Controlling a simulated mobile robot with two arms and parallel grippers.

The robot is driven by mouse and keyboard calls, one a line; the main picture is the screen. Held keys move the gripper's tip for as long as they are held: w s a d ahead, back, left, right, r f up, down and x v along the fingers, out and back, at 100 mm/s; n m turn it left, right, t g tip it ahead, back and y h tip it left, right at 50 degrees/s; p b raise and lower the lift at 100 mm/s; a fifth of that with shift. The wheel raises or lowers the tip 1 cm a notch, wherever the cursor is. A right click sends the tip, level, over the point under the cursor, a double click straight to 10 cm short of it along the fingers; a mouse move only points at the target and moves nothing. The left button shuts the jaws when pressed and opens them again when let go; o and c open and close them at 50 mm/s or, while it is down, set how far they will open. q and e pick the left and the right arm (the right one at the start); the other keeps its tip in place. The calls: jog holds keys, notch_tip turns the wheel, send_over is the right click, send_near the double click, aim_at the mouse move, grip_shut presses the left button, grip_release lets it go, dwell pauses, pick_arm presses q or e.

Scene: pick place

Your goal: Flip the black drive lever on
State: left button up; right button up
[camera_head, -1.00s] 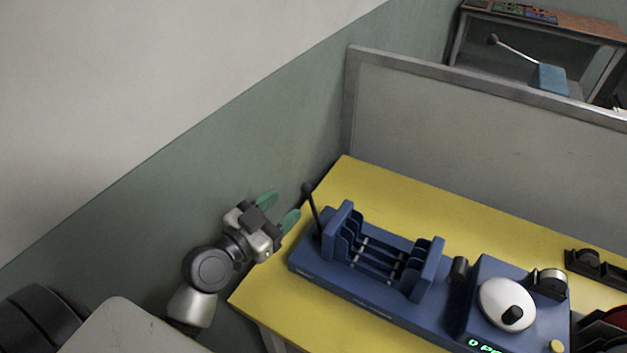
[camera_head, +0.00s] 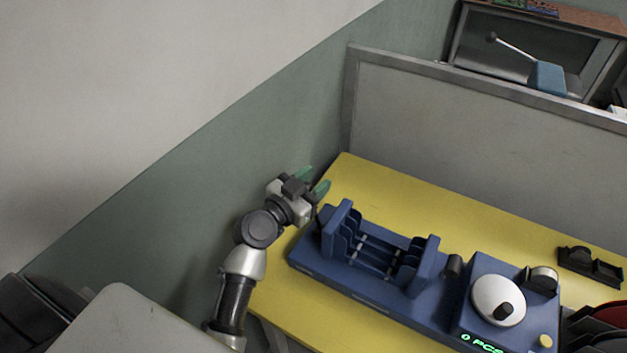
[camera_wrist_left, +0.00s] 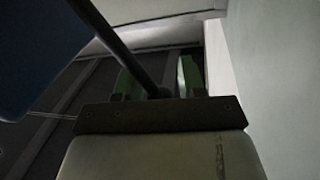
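The blue machine (camera_head: 340,285) stands on the yellow table, with its black drive lever at the left end. In the head view the lever is mostly hidden behind my left gripper (camera_head: 312,184). In the left wrist view the black drive lever (camera_wrist_left: 117,46) is a dark rod running from the upper left toward the gripper. Its lower end overlaps the space between the green fingers; I cannot tell whether it touches them. My left gripper is open, its two green fingers apart, at the machine's left end. My right gripper is not in view.
The machine carries a white round knob (camera_head: 497,299) and a green-lit display (camera_head: 481,343). A grey partition (camera_head: 470,150) stands behind the yellow table (camera_head: 390,196). A black holder (camera_head: 590,266) lies at the right. The wall is close on the left.

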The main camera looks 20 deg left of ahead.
pick_arm(q)
grip_shut()
jog(key=d+m+p, duration=0.1)
jog(key=d+m, duration=0.1)
jog(key=d, duration=0.1)
jog(key=shift+s+d+r+m+g, duration=0.1)
jog(key=shift+r+m+g, duration=0.05)
jog(key=shift+m+g, duration=0.2)
